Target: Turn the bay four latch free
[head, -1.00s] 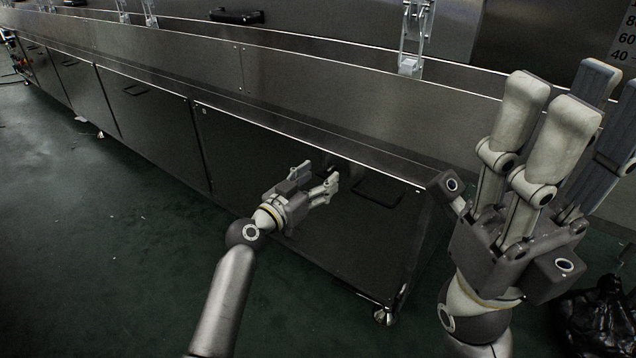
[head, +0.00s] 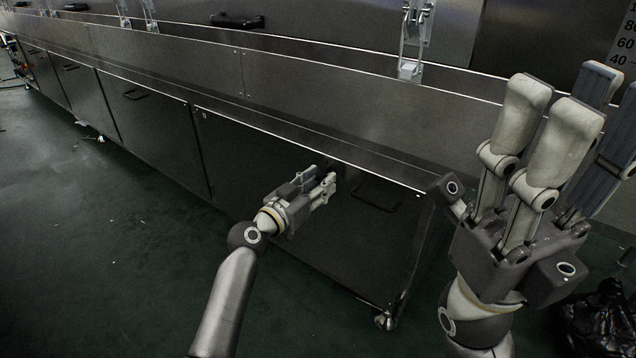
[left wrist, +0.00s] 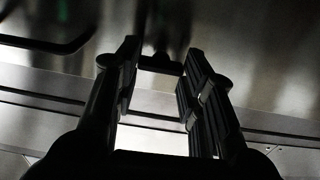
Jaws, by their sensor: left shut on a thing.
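The nearest lower door panel (head: 300,240) of the steel machine is shut, with a black bar handle (head: 376,198) to the right of my left gripper. My left gripper (head: 325,178) is at the upper part of this panel, its fingers drawn in. In the left wrist view, a dark latch (left wrist: 161,62) shows between the fingertips of my left gripper (left wrist: 160,72). The fingers hide the latch in the head view, so its turn cannot be told. My right gripper (head: 572,100) is raised at the right, fingers apart and empty.
A steel ledge (head: 300,130) runs above the panels, with clear toggle clasps (head: 411,45) higher up. A levelling foot (head: 385,319) stands under the near corner. A black bag (head: 600,318) lies at the lower right. The green floor (head: 120,260) at left is mostly clear.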

